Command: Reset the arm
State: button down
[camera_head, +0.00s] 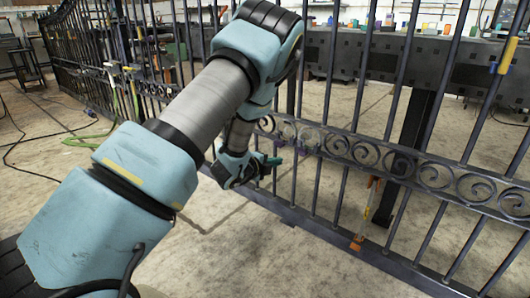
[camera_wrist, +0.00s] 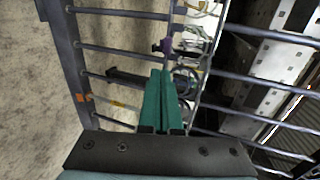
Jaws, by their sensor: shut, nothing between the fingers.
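My gripper (camera_head: 271,161) is in front of the dark metal scroll gate (camera_head: 433,172), near its band of scrolls, left of the picture's middle. In the wrist view its two green fingers (camera_wrist: 160,82) are pressed together with nothing between them. The gate bars (camera_wrist: 120,47) run across the wrist view beyond the fingers. Whether the fingertips touch the gate cannot be told. My blue and grey arm reaches across the head view and hides part of the gate.
An orange and yellow tool-like bar (camera_head: 366,213) stands at the gate's lower right part. A workbench (camera_head: 385,54) with small items is behind the gate. Cables lie on the floor at left. The concrete floor (camera_head: 245,262) before the gate is clear.

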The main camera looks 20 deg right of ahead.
jog(key=w+a+r+n+y, duration=0.1)
jog(key=a+r+n+y, duration=0.15)
jog(key=a+n, duration=0.45)
jog(key=w+a+r+n+t+y, duration=0.1)
jog(key=a+n+y, duration=0.3)
jog(key=a, duration=0.6)
jog(key=w+a+r+n+y, duration=0.1)
jog(key=a+r+n+y, duration=0.15)
jog(key=a+n, duration=0.45)
jog(key=s+a+r+n+g+y, duration=0.25)
jog(key=s+a+n, duration=0.35)
jog(key=s+a, duration=0.3)
jog(key=s+a+r+n+g+y, duration=0.1)
jog(key=s+a+r+n+g, duration=0.3)
jog(key=s+a, duration=0.5)
notch_tip(320, 180, up, 34)
jog(key=s+d+n+p, duration=0.1)
jog(key=s+d+p, duration=0.1)
jog(key=p, duration=3.4)
jog(key=shift+d, duration=0.35)
